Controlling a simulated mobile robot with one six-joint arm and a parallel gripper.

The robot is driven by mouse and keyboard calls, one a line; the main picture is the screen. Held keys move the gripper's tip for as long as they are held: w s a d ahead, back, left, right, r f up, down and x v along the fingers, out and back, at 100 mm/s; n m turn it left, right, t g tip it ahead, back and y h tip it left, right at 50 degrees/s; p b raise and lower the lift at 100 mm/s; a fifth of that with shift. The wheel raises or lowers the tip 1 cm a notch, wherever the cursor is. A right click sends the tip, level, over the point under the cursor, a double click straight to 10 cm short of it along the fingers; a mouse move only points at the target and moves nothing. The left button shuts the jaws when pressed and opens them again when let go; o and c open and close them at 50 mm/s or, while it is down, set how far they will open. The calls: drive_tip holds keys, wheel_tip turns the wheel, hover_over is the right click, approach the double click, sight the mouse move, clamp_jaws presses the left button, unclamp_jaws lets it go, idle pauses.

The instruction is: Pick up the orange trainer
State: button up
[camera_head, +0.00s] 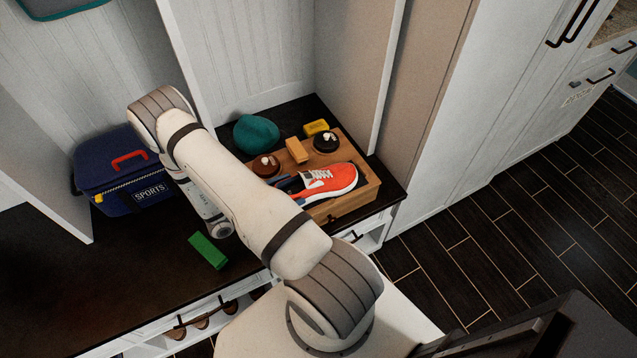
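The orange trainer (338,179) has a white sole and a white side mark. It lies on a wooden tray (350,203) at the right end of the dark bench, toe to the right. Its left end is partly hidden by my arm and by dark blue-grey parts. Those parts look like my gripper (287,184), right beside the trainer's left end. Most of the gripper is hidden behind my forearm. I cannot tell whether its fingers are open or shut, or whether they touch the trainer.
On the tray are two round tins (327,142) (266,165) and a tan block (297,150). Behind stand a teal rounded item (256,134) and a yellow item (316,127). A blue sports bag (112,172) and green block (208,251) are left. Upright panels flank the bench.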

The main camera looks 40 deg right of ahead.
drive_tip(key=c, duration=1)
drive_tip(key=shift+r, duration=0.1)
